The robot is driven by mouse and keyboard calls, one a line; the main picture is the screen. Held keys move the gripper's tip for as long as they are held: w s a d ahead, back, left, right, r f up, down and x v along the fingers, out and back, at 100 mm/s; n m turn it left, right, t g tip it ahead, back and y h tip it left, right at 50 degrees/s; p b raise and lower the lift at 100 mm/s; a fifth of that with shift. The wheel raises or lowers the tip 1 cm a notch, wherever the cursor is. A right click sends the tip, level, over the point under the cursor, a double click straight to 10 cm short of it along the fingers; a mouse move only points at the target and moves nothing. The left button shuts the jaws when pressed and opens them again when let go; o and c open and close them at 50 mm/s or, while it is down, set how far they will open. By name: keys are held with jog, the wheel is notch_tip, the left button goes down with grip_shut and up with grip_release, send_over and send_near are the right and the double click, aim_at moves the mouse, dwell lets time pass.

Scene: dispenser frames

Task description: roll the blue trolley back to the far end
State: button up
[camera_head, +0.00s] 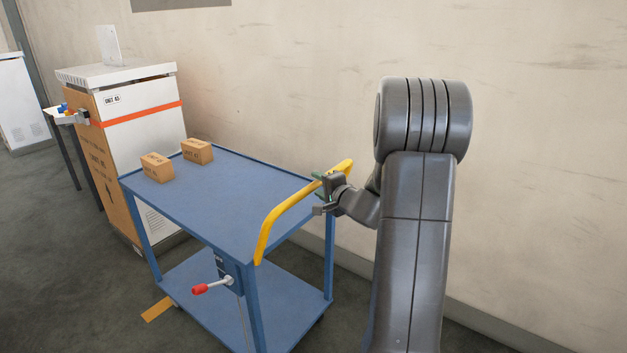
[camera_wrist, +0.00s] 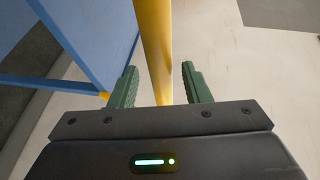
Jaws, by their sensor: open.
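The blue trolley (camera_head: 226,208) stands in the middle of the head view, with a top deck and a lower shelf. Its yellow handle bar (camera_head: 277,217) runs along the near right end. In the head view my gripper (camera_head: 322,190) is at the far part of this bar. In the wrist view the yellow bar (camera_wrist: 154,45) passes between the two green fingers of my gripper (camera_wrist: 160,87). The fingers are open, with a gap visible on each side of the bar. A lever with a red knob (camera_head: 199,289) sticks out from the trolley's near side.
Two small cardboard boxes (camera_head: 157,167) (camera_head: 198,151) sit on the deck's far end. A white and brown cabinet (camera_head: 146,120) with an orange stripe stands just beyond the trolley. A wall (camera_head: 300,80) runs along the right. An orange floor mark (camera_head: 158,309) lies beside the trolley; the floor at left is clear.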

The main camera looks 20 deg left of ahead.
jog(key=shift+x, duration=1.85)
jog(key=shift+c, duration=0.4)
jog(key=shift+f, duration=0.1)
grip_shut()
